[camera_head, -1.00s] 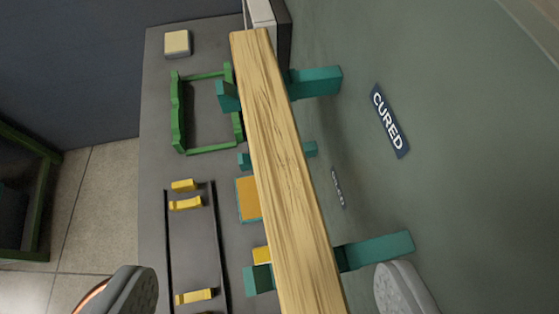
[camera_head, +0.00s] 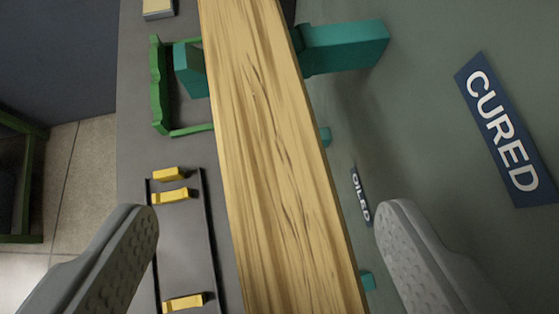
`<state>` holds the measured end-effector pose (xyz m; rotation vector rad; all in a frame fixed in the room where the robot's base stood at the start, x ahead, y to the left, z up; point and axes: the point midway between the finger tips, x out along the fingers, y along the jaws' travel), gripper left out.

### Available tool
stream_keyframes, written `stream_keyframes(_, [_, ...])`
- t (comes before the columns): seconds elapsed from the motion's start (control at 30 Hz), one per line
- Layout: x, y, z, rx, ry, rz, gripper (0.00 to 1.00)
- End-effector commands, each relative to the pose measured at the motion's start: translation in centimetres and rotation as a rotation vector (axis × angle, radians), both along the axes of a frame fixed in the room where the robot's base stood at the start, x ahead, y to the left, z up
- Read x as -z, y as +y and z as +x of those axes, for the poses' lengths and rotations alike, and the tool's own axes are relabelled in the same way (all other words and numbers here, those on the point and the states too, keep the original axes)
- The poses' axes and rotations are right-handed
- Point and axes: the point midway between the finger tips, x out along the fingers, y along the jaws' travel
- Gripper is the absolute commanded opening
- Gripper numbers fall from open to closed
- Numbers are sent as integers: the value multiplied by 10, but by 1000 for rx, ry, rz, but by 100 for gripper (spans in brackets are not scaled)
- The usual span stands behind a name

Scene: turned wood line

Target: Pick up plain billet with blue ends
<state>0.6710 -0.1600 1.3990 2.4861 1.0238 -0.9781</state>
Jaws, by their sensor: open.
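A long pale wooden billet (camera_head: 265,150) runs from the top of the view down to the bottom edge, leaning slightly. It lies across teal brackets (camera_head: 345,45) that stick out from the green wall panel. Both its ends are cut off by the frame, so I see no blue on it. My gripper (camera_head: 268,213) is open and empty. One grey finger stands left of the billet and the other right, with a gap on both sides.
A "CURED" sign (camera_head: 502,130) and a smaller "OILED" sign (camera_head: 360,195) are on the green panel. Left of the billet are a green frame (camera_head: 157,85), a dark tray (camera_head: 207,235) with yellow blocks (camera_head: 172,196), and a pale block (camera_head: 158,8).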

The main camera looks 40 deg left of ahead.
Motion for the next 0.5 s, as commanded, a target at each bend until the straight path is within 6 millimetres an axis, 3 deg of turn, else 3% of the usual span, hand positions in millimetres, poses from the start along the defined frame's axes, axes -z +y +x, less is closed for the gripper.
stream_keyframes(0.3, [25,20,24,-1,1,1,74])
stream_keyframes(0.5, [30,23,28,0,1,1,74])
